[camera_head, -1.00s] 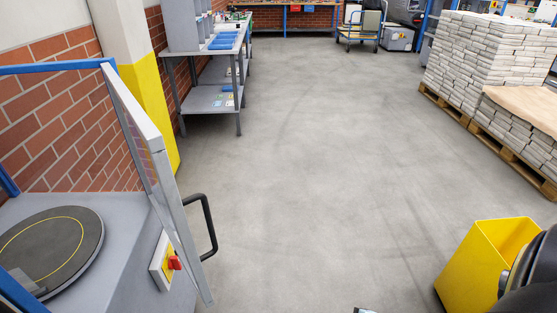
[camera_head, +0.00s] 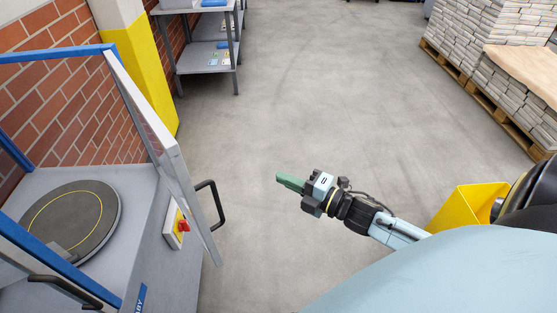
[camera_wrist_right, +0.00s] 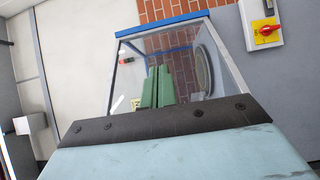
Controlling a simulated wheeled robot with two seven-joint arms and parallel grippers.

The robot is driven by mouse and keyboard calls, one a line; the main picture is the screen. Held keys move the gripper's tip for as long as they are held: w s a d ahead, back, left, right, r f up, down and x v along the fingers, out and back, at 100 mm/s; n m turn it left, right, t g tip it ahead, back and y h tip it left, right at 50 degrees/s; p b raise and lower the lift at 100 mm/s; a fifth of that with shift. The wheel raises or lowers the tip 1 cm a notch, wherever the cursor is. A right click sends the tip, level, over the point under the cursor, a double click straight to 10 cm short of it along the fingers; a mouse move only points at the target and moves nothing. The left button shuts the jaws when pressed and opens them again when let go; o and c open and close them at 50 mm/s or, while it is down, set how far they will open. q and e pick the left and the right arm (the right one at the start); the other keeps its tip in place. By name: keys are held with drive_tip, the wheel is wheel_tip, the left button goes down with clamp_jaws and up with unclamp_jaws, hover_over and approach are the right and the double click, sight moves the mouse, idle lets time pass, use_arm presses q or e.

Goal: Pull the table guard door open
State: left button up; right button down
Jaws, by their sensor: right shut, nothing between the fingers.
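The table guard door (camera_head: 172,157) is a clear panel in a grey frame. It stands swung out at an angle from the blue-framed guard (camera_head: 60,52) around the grey table (camera_head: 140,200). Its black handle (camera_head: 213,202) is on the outer side. My right gripper (camera_head: 280,179) has green fingers, is shut and empty, and points left over the floor. It is to the right of the handle in the picture and apart from it. The right wrist view shows the green fingers (camera_wrist_right: 163,85) together in front of clear panels and blue bars. My left gripper is not in view.
A black turntable (camera_head: 75,222) lies on the table. A switch box with a red knob (camera_head: 177,227) is on its side. Another black handle (camera_head: 65,290) is at lower left. A yellow bin (camera_head: 462,208) and paper stacks (camera_head: 490,65) are at right. The middle floor is clear.

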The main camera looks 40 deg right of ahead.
drive_tip(key=w+d, duration=0.1)
drive_tip(key=w, duration=0.5)
drive_tip(key=shift+d+p, duration=0.3)
drive_tip(key=shift+p, duration=0.1)
drive_tip(key=shift+a, duration=0.1)
idle(1.2)
